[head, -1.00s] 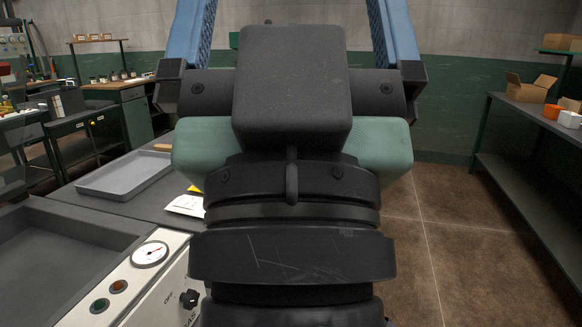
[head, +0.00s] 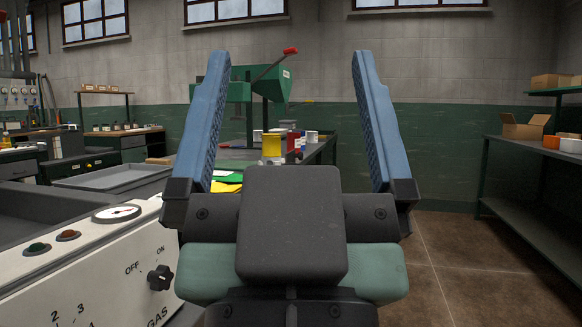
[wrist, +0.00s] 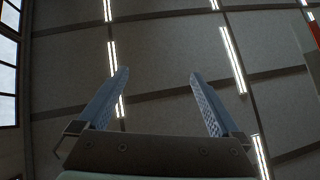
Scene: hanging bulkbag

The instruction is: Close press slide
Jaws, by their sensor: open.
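My gripper (head: 288,62) points upward in the middle of the head view, its two blue ridged fingers wide apart with nothing between them. A green machine (head: 238,88) with a red-tipped lever, which looks like the press, stands behind it on a bench. It shows between and beside the fingers, partly covered by the left finger. I cannot make out its slide. In the wrist view my gripper (wrist: 158,75) is open against the ceiling, and no press shows there for certain.
A white gas control panel (head: 110,265) with a knob and gauge is close at left. A grey tray (head: 115,178) lies behind it. Yellow and dark red containers (head: 271,145) stand near the green machine. A shelf bench (head: 530,185) is at right, with clear floor before it.

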